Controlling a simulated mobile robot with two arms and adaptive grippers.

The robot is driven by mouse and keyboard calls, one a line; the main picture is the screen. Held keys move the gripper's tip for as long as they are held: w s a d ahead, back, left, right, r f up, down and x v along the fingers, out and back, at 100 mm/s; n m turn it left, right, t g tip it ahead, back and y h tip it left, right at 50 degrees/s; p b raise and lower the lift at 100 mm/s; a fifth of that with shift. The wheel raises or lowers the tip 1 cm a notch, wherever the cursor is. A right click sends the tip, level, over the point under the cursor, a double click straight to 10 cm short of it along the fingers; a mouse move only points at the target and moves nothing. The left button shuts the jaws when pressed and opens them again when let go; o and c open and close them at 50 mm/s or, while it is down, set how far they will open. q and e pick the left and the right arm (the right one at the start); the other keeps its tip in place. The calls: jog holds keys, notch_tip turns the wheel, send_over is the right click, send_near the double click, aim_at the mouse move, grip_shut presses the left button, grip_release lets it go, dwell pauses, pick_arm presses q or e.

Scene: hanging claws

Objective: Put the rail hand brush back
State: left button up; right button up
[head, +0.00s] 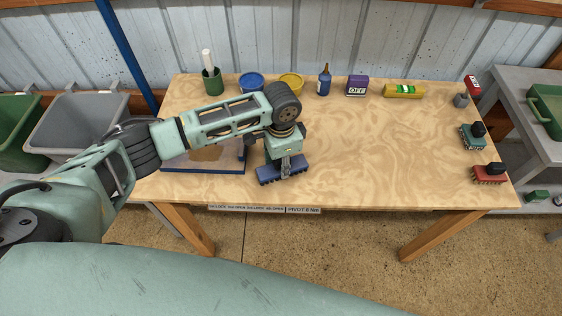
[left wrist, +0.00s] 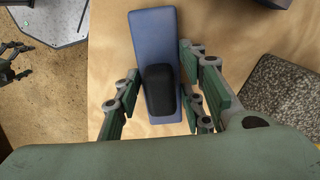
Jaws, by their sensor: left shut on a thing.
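A blue hand brush (head: 283,170) with a black grip is under my left gripper (head: 288,155), near the front edge of the wooden table. In the left wrist view the blue brush (left wrist: 154,35) lies lengthwise between the fingers of my left gripper (left wrist: 160,100), which is shut on its black grip. I cannot tell whether the bristles touch the table. A teal brush (head: 472,136) and a red brush (head: 489,174), both with black grips, are at the table's right end.
A blue-edged tray (head: 205,171) lies left of the brush, partly hidden by my arm. A green cup (head: 212,82), blue tub (head: 251,84), yellow tub (head: 291,84), bottle (head: 324,82), purple box (head: 357,86) and yellow roll (head: 403,90) line the back. The table's centre right is clear.

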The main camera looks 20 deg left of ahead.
pick_arm(q)
jog(key=o, duration=1.1)
jog(key=shift+f, duration=0.1)
notch_tip(320, 180, up, 12)
jog(key=shift+r+b, duration=0.2)
jog(key=shift+b, duration=0.45)
jog(key=shift+s+f, duration=0.1)
